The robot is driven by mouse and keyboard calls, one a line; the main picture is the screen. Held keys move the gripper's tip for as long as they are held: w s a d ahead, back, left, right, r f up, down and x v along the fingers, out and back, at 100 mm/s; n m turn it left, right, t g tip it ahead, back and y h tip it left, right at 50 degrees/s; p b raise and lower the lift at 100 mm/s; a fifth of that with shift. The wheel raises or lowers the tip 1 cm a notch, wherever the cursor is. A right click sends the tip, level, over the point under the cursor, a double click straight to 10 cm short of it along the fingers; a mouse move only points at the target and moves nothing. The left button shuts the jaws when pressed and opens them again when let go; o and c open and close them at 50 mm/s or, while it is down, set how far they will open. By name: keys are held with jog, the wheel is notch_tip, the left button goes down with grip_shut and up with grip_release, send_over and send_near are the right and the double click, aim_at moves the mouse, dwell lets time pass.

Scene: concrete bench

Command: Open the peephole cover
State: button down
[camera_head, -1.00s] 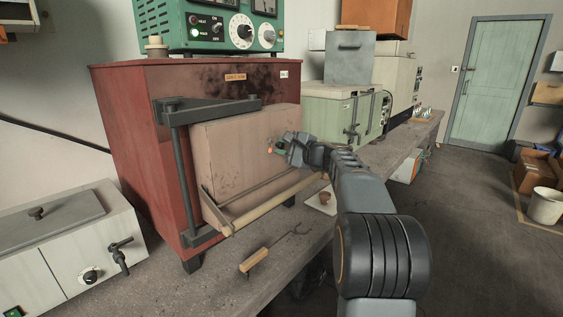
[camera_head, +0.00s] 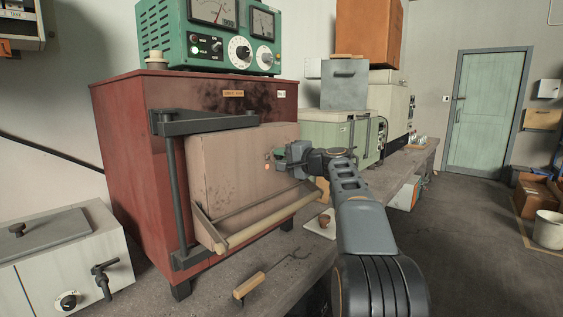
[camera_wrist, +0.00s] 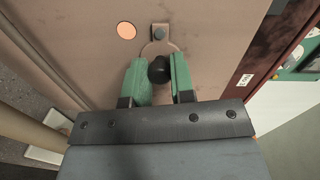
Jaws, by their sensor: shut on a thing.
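The furnace door (camera_head: 222,172) is a pinkish-brown block on the front of the red furnace (camera_head: 125,130). In the wrist view the peephole (camera_wrist: 126,30) shows as a round, glowing orange spot, uncovered. The peephole cover (camera_wrist: 150,48) is a flat brownish plate hanging from a grey pivot bolt (camera_wrist: 159,31), to the right of the hole. Its dark round knob (camera_wrist: 159,70) sits between the green fingertips of my gripper (camera_wrist: 158,80), which is shut on it. In the head view my gripper (camera_head: 282,158) is at the door, and the peephole glows (camera_head: 267,166) just left of it.
A pale bar handle (camera_head: 268,217) runs along the door's lower front. A wooden-handled hook tool (camera_head: 252,285) lies on the bench below. A small brown object (camera_head: 324,220) rests on a white plate to the right. The green control box (camera_head: 205,38) stands on top of the furnace.

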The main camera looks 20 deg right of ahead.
dwell(0.4)
jog(key=c, duration=1)
grip_release()
jog(key=v, duration=1.3)
jog(key=shift+s+d, duration=0.1)
jog(key=shift+s, duration=0.3)
jog(key=shift+r, duration=0.1)
